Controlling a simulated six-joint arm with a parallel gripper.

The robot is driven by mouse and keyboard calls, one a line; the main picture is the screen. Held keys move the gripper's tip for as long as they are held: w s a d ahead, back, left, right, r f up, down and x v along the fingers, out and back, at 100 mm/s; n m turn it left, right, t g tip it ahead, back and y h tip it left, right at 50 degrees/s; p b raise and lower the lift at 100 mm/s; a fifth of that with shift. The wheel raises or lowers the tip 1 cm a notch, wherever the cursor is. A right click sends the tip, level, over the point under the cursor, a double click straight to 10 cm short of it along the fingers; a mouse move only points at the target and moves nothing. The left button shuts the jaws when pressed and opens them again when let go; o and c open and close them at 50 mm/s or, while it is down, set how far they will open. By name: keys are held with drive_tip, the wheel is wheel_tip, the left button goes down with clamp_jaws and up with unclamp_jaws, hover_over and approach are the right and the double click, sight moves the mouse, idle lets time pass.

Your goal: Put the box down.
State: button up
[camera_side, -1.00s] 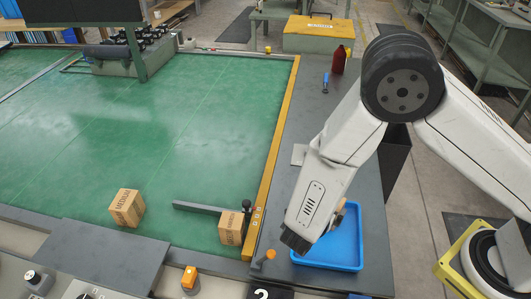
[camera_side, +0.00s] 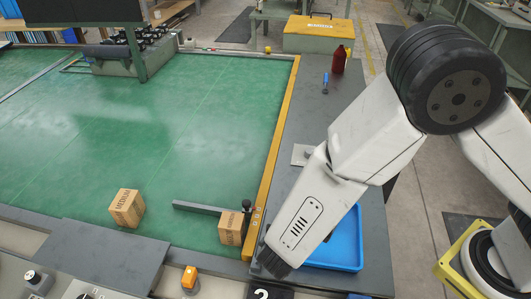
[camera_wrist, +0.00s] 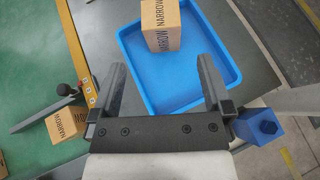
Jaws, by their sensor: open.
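A brown cardboard box (camera_wrist: 162,27) marked NARROW is in the blue tray (camera_wrist: 222,62), toward its far end in the wrist view. Its top is cut off by the frame edge. My gripper (camera_wrist: 160,68) is open, its two fingers apart with nothing between them, and the box is beyond the fingertips. In the side view the tray (camera_side: 346,252) is partly covered by my arm, and the box in it is hidden. The dark end of my gripper (camera_side: 272,263) shows at the tray's left side, its fingers hidden.
Two more boxes stand on the green surface, one (camera_side: 126,208) in the open and one (camera_side: 231,228) beside a dark bar (camera_side: 205,208) near the yellow rail (camera_side: 277,150). A red bottle (camera_side: 339,60) stands at the back of the grey bench. A blue block (camera_wrist: 262,127) is right of my gripper.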

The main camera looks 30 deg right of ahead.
drive_tip(key=shift+d, duration=0.15)
drive_tip(key=s+d+r+m+g+y, duration=0.1)
drive_tip(key=d+r+m+y, duration=0.3)
drive_tip(key=d+m, duration=0.3)
drive_tip(key=d+r+m+g+y, duration=0.1)
drive_tip(key=d+r+m+y, duration=0.3)
drive_tip(key=m, duration=1.1)
drive_tip(key=d+y, duration=0.3)
drive_tip(key=shift+s+d+r+m, duration=0.3)
drive_tip(key=shift+s+d+r, duration=0.05)
drive_tip(key=shift+d, duration=0.05)
